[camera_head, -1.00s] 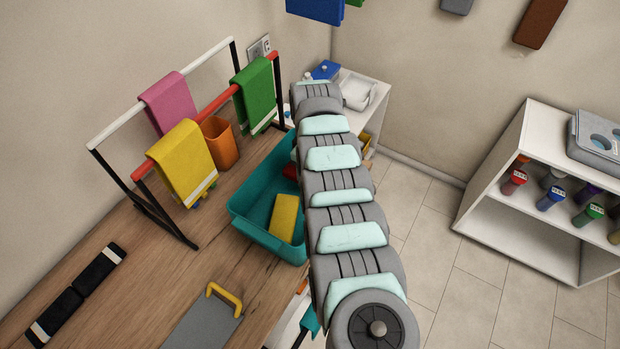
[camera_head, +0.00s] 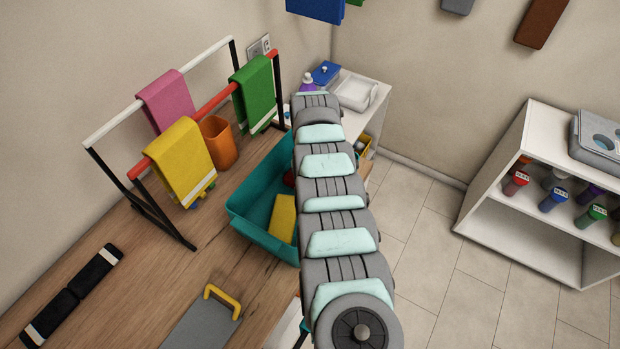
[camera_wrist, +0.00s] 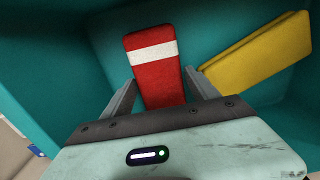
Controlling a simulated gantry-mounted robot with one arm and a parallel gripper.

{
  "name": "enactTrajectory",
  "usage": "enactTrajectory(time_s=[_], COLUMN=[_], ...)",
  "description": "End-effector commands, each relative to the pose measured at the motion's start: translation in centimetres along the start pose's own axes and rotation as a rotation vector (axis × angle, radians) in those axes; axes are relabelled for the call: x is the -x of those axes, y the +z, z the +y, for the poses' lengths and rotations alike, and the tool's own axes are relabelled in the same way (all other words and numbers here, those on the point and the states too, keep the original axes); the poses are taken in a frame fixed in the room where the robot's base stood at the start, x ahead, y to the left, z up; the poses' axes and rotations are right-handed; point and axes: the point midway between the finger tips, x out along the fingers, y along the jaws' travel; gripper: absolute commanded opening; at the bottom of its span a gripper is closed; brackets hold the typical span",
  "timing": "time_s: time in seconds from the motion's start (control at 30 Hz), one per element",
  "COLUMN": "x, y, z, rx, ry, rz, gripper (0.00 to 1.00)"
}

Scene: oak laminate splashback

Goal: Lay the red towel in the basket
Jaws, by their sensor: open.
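The red towel (camera_wrist: 156,62) with a white stripe lies folded inside the teal basket (camera_wrist: 60,45), seen in the wrist view. My gripper (camera_wrist: 160,88) is open, with one finger on each side of the towel's near part; I cannot tell whether they touch it. A yellow folded towel (camera_wrist: 262,55) leans in the basket to the right of the red one. In the head view the basket (camera_head: 248,228) stands on the wooden counter, and my arm covers its right part. Only a sliver of red (camera_head: 289,179) shows there, and my gripper is hidden.
A two-bar rack holds a pink towel (camera_head: 167,102), a hanging yellow towel (camera_head: 181,162) and a green towel (camera_head: 254,94). A grey board with a yellow handle (camera_head: 222,300) lies in front.

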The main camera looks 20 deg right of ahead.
Motion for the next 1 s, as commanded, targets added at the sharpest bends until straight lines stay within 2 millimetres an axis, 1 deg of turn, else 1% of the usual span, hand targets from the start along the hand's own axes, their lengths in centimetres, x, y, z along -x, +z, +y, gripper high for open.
enactTrajectory(time_s=[0.07,0.17,0.4,0.6,0.7,0.8,1.0], x=[0.7,2.3,7.2,10.6,11.7,12.2,12.3], y=[0.1,0.1,0.0,0.0,-0.1,0.0,0.0], z=[0.1,0.2,0.2,0.1,0.2,0.1,0.0], rx=[-0.001,-0.002,-0.001,0.000,-0.001,-0.001,0.000], ry=[0.001,0.003,0.004,0.003,0.004,0.002,0.000], rz=[0.001,0.003,0.003,0.001,0.003,0.002,0.001], gripper=[0.69,0.69,0.69,0.69,0.69,0.69,0.69])
